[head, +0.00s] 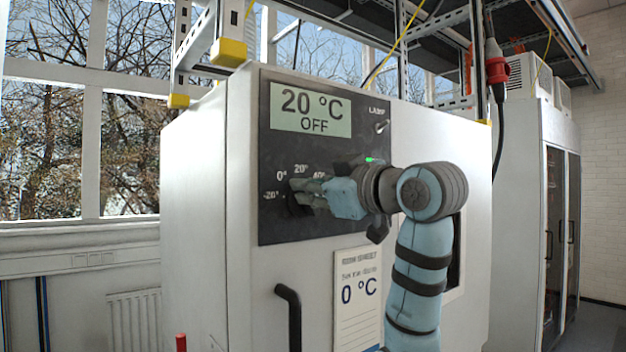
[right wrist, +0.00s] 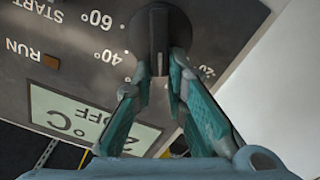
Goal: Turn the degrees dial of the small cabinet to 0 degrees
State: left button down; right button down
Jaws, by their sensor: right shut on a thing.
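The small cabinet (head: 200,200) has a dark control panel with a display (head: 310,110) reading 20 °C and OFF. The degrees dial (head: 297,196) is a dark round knob low on the panel, mostly covered by my right gripper (head: 308,192) in the head view. In the right wrist view the dial (right wrist: 158,28) is at the top centre, and my right gripper (right wrist: 163,65) is shut on its raised grip. The 40° and 60° marks show to the left of the dial there; marks behind the fingers are hidden. My left gripper is not in view.
A sheet (head: 358,300) reading 0 °C is on the cabinet front below the panel. A black door handle (head: 290,318) sticks out to its left. A lamp switch (head: 381,127) is at the panel's upper right. A metal rack stands above the cabinet.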

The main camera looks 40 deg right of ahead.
jog(key=shift+a+f+n+p, duration=0.1)
jog(key=shift+a+n+p, duration=0.15)
jog(key=shift+n+p, duration=0.65)
jog(key=shift+f+n+b, duration=0.1)
jog(key=shift+n+b, duration=0.2)
jog(key=shift+n, duration=0.2)
jog(key=c, duration=1.6)
grip_release()
jog(key=s, duration=0.7)
jog(key=shift+s, duration=0.4)
jog(key=shift+w+a, duration=0.1)
jog(key=shift+w, duration=0.1)
